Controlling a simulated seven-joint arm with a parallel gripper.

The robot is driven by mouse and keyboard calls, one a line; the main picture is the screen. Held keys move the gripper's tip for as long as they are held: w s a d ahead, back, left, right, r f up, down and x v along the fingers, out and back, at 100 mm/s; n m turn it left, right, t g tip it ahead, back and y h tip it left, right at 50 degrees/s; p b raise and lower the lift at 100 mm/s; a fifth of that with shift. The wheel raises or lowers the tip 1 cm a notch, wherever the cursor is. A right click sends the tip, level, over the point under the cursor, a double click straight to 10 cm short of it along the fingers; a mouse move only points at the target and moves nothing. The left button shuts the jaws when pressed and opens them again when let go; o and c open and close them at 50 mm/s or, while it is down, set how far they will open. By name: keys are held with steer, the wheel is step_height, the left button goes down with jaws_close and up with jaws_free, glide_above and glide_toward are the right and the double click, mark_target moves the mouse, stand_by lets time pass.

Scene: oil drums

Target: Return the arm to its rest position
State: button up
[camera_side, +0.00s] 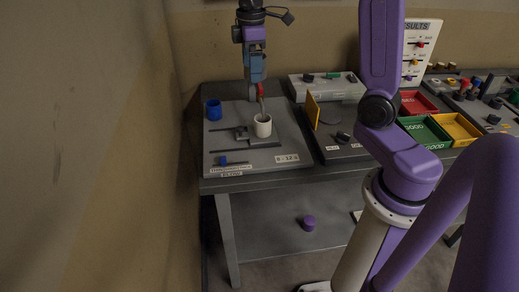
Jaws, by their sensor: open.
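My gripper (257,97) hangs down from the top of the side view, its fingers just above a white cup (263,127). The fingers are small in the picture, with a red part beside them; they look apart, with nothing clearly held between them. The cup stands upright on a small dark stand on a grey board (225,141). Whether the fingertips reach over the cup's rim or behind it I cannot tell.
A blue cup (214,110) stands at the board's back left. A yellow upright plate (312,111) stands to the right. Red (413,104), green (423,131) and yellow (454,128) trays lie farther right. A purple cylinder (309,223) sits below the table.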

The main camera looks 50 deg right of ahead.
steer(key=s+a+f+n, duration=0.2)
steer(key=s+a, duration=0.8)
steer(key=s, duration=0.3)
steer(key=s+f, duration=0.4)
steer(key=s, duration=1)
steer(key=shift+s+n, duration=0.35)
steer(key=shift+n, duration=0.05)
